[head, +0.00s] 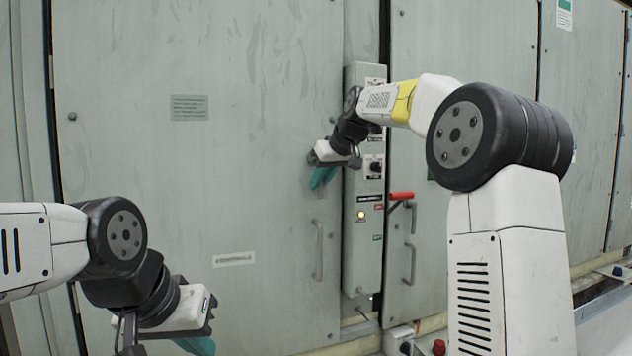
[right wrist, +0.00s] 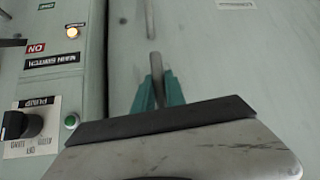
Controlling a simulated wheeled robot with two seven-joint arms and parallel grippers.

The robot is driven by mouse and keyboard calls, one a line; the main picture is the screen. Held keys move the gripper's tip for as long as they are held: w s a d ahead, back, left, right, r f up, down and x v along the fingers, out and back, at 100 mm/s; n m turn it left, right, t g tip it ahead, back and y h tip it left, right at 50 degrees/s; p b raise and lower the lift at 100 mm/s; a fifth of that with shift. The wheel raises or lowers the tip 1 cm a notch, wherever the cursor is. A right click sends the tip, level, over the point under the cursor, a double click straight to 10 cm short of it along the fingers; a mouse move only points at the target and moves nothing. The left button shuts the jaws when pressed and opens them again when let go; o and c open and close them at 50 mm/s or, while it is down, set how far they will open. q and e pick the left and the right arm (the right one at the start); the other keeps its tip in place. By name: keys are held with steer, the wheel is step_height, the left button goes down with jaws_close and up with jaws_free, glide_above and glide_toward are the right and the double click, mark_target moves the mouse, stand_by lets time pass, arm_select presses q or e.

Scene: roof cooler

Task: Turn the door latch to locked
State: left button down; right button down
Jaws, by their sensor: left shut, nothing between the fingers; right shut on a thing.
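My right gripper (head: 320,179) is at the grey left door, just left of the narrow control panel. In the right wrist view its teal fingers (right wrist: 157,92) are shut on a short grey bar, which I take to be the door latch (right wrist: 155,62). The bar sticks out past the fingertips, and its base and any lock marks are hidden. In the head view the gripper hides the latch. My left gripper (head: 196,346) is low at the left, apart from the door hardware, with its teal fingers shut and partly cut off by the bottom edge.
The control panel (head: 361,255) carries a dark rotary switch (head: 375,167) and a lit amber lamp (head: 361,215). A vertical grey handle (head: 318,250) is on the left door below my right gripper. A red-gripped lever (head: 400,196) is right of the panel.

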steer(key=shift+f, duration=0.1)
steer(key=c, duration=1.4)
jaws_free()
steer(key=v, duration=0.8)
